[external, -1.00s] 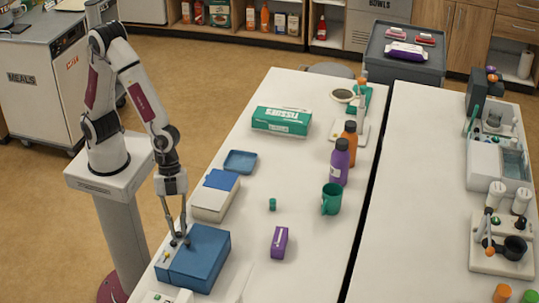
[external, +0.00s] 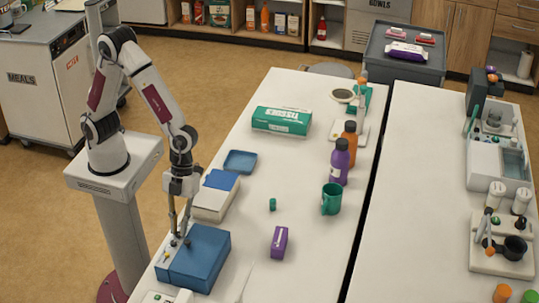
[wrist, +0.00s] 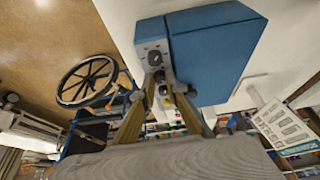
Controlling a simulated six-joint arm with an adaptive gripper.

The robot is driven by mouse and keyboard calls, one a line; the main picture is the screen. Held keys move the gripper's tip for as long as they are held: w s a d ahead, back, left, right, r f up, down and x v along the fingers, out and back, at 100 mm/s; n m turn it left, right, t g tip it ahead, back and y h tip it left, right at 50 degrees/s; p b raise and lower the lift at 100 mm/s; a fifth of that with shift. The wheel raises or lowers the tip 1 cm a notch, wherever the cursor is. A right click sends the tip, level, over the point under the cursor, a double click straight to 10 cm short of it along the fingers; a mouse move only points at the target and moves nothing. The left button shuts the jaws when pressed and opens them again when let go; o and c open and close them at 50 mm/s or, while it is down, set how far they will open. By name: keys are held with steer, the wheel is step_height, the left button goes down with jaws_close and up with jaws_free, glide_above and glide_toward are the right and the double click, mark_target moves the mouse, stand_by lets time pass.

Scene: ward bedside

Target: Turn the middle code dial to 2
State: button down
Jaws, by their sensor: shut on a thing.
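The blue box (external: 204,258) stands at the near left of the table, with a pale control panel along its left side. In the wrist view the blue box (wrist: 212,50) fills the upper middle, and its grey panel carries a dark round dial (wrist: 153,57) in clear view. My gripper (external: 180,240) points down at the panel. In the wrist view my gripper (wrist: 162,82) has its fingertips closed together just past that dial, around the middle code dial, which they mostly hide. The number it points to cannot be read.
A white box with a blue top (external: 216,194), a blue tray (external: 240,161) and a purple box (external: 280,242) lie nearby. A small green item (external: 272,204) and a green mug (external: 331,199) stand farther right. The table's middle is mostly clear.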

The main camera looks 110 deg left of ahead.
stand_by(0.3)
steer(key=c, duration=2.3)
jaws_free()
steer(key=shift+n, duration=0.4)
steer(key=shift+s+n+t, duration=0.25)
steer(key=shift+n+t, duration=0.45)
steer(key=shift+n, duration=0.8)
steer(key=shift+d+n+t, duration=0.1)
steer(key=shift+n+t, duration=0.4)
steer(key=shift+n, duration=0.6)
steer(key=shift+s+n+t+y, duration=0.15)
steer(key=shift+n+y, duration=0.15)
steer(key=shift+n, duration=0.4)
steer(key=shift+n+t+y, duration=0.15)
steer(key=shift+n+y, duration=0.15)
steer(key=shift+n, duration=0.4)
